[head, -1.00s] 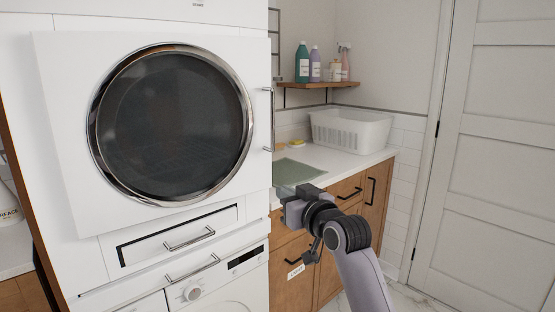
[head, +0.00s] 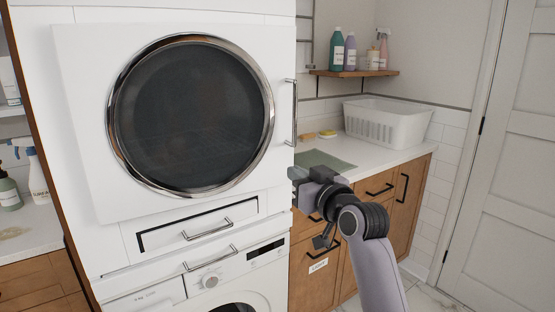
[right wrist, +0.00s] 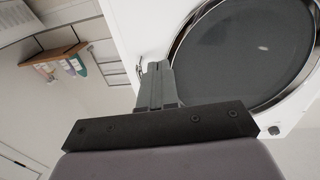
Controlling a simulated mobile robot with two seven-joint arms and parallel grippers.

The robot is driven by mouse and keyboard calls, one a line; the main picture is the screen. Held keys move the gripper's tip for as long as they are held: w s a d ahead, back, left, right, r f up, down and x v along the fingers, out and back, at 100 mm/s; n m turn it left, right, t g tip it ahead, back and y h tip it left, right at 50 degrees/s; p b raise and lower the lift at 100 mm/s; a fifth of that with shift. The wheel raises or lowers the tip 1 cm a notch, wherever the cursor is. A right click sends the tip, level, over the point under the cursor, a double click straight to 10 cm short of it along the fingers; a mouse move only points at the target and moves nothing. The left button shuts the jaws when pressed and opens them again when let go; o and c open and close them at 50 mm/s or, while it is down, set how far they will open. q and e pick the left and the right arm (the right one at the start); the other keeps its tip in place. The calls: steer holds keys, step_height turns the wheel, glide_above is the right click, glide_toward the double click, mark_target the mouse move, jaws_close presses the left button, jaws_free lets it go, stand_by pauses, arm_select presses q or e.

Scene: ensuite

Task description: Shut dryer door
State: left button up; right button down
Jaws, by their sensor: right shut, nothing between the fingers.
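The dryer door (head: 80,120) is a white square panel with a round dark glass window (head: 190,115) in a chrome ring, on the upper machine of the stack. My right gripper (head: 298,186) is shut and empty beside the door's lower right corner; contact is unclear. In the right wrist view, the shut fingers (right wrist: 154,80) point towards the door edge beside the glass (right wrist: 250,55). My left gripper is out of view.
Below the door are a drawer with a handle (head: 207,228) and a white washer (head: 225,280). To the right is a wooden cabinet (head: 370,215) with a counter, green mat (head: 325,165) and white basket (head: 388,122). A shelf (head: 355,74) holds bottles.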

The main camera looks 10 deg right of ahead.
mark_target(271, 156)
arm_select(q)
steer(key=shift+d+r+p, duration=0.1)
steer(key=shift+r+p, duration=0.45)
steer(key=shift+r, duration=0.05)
arm_select(e)
steer(key=shift+x, duration=4.9)
